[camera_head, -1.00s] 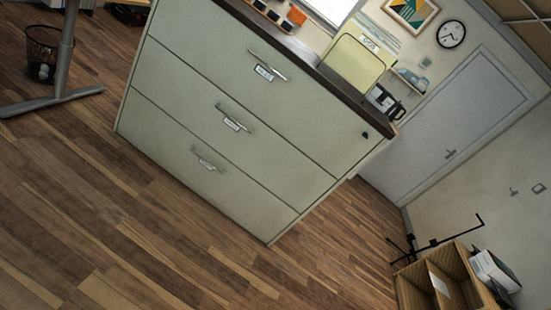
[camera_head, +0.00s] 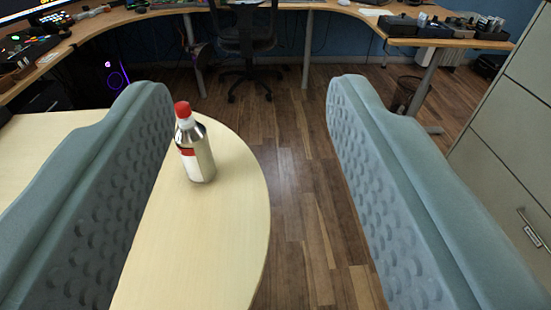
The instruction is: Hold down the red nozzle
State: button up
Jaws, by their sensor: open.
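A silver bottle (camera_head: 200,158) with a red and white label stands upright on a pale round-ended table (camera_head: 225,240). Its red nozzle (camera_head: 182,109) is on top. My gripper (camera_head: 242,95) is open, with its two blue-grey padded fingers wide apart at the left and right of the view. The bottle shows between the fingers, closer to the left one, and neither finger appears to touch it. Nothing is held.
A long curved desk (camera_head: 290,8) with monitors and small devices runs along the back. A black office chair (camera_head: 245,35) stands before it. A filing cabinet (camera_head: 510,130) is at the right. Wood floor (camera_head: 305,210) lies open right of the table.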

grip_shut()
dwell(1.8)
